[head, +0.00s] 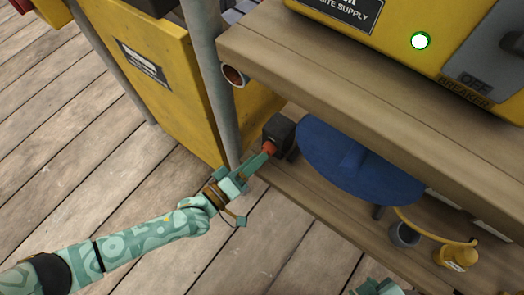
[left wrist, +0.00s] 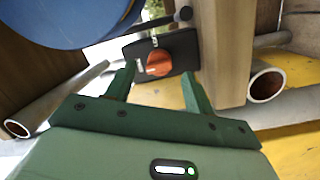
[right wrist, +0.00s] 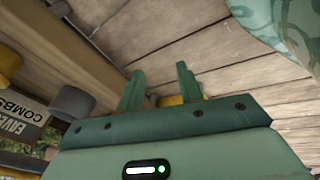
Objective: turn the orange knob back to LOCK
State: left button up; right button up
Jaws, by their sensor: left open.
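The orange knob (left wrist: 158,63) sits on the face of a dark box (left wrist: 182,47) in the left wrist view. A small pale label above it is too small to read, so I cannot tell its setting. In the head view the dark box (head: 279,130) stands on the lower shelf beside the grey pole, with the orange knob (head: 270,147) facing my left gripper (head: 262,158). My left gripper is open, its fingers (left wrist: 158,72) spread either side of the knob in view; contact cannot be told. My right gripper (right wrist: 160,78) is open and empty, away from the box.
A grey pole (head: 214,80) and a yellow cabinet (head: 165,70) stand left of the box. A blue round object (head: 355,165) is right of it under the upper shelf (head: 330,80). A grey cup (head: 404,234) and yellow item (head: 456,256) are farther right. Plank floor is clear.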

aim_at(267, 150)
pick_arm(q)
jog(key=shift+b+x, duration=0.35)
jog(key=shift+x, duration=1.05)
pick_arm(e)
jog(key=shift+w+a+r+t+y, duration=0.15)
jog(key=shift+w+a+r+t, duration=0.05)
jog(key=shift+w+a, duration=0.2)
jog(key=shift+w+a+r+t+y, duration=0.2)
jog(key=shift+w+a, duration=0.1)
jog(key=shift+a, duration=0.2)
pick_arm(q)
jog(key=shift+w+a, duration=0.1)
jog(key=c, duration=0.9)
